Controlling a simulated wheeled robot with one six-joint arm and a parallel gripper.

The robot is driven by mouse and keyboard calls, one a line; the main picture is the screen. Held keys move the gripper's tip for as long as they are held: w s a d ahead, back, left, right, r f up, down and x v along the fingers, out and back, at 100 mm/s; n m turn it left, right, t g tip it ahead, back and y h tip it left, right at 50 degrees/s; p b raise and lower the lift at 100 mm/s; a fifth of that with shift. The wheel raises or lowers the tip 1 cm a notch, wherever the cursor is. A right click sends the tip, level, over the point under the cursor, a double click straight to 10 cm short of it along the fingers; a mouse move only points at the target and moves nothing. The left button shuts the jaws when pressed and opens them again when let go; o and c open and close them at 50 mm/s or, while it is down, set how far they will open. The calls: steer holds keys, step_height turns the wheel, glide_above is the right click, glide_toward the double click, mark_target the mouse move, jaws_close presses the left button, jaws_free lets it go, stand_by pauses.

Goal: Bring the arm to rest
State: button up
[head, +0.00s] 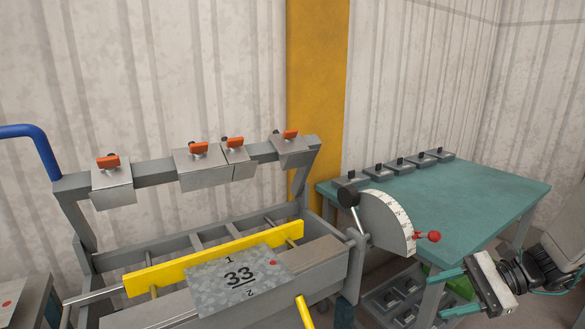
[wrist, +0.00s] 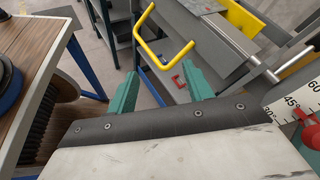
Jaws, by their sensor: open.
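My gripper (head: 448,293) is at the lower right of the head view, in front of the teal table, with its two teal fingers pointing left. In the wrist view my gripper (wrist: 160,88) has its fingers apart, with nothing between them but the view of the machine and floor beyond. The panel bender (head: 205,250) stands left of my gripper, apart from it.
An angle dial (head: 388,222) with a red knob (head: 434,237) sits between bender and gripper. A yellow handle (wrist: 165,45) sticks out at the front. The teal table (head: 450,205) carries several small grey blocks at its back. A wooden-topped bench (wrist: 30,75) is at left in the wrist view.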

steer(key=s+a+r+n+h, duration=0.2)
steer(key=s+r+n+h, duration=0.4)
steer(key=s, duration=0.3)
steer(key=s+a+r+n+h, duration=0.2)
steer(key=s+r+n+h, duration=0.4)
steer(key=s+n+h, duration=0.1)
steer(key=shift+s+a+n, duration=0.2)
steer(key=shift+s+n, duration=0.6)
steer(key=shift+s, duration=0.3)
stand_by(0.7)
